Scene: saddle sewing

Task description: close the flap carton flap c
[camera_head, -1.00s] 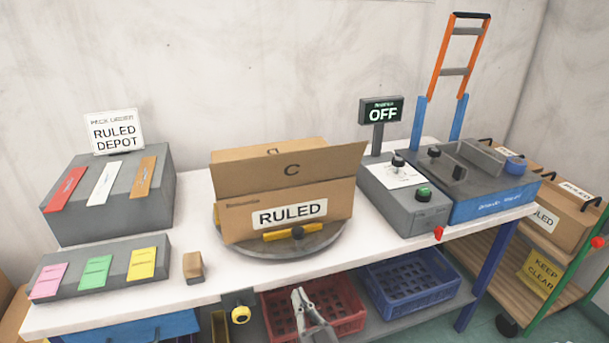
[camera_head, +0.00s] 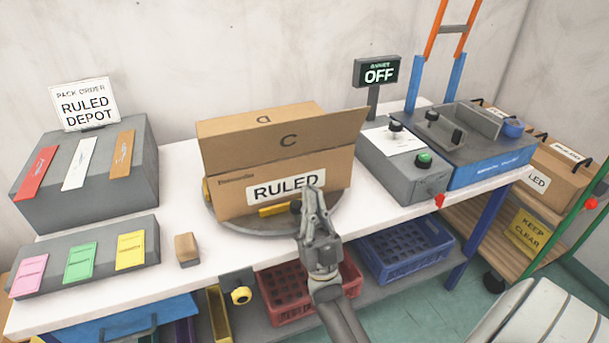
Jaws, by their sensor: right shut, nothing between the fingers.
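The flap carton (camera_head: 240,197) is a brown box with a "RULED" label, standing on a round grey turntable (camera_head: 250,226) on the white table. Its front flap, marked C (camera_head: 325,138), stands raised and leans toward me. Another flap, marked D (camera_head: 264,120), shows behind it. My right gripper (camera_head: 314,196) is shut and empty. It is in front of the carton's front face, over the right part of the label and below flap C; I cannot tell whether it touches the box. My left gripper is not in view.
A small brown block (camera_head: 187,249) lies left of the turntable. A grey control box (camera_head: 405,185) with knobs stands to the right, beside a blue-based machine (camera_head: 490,165). Red (camera_head: 285,290) and blue (camera_head: 405,250) crates sit under the table.

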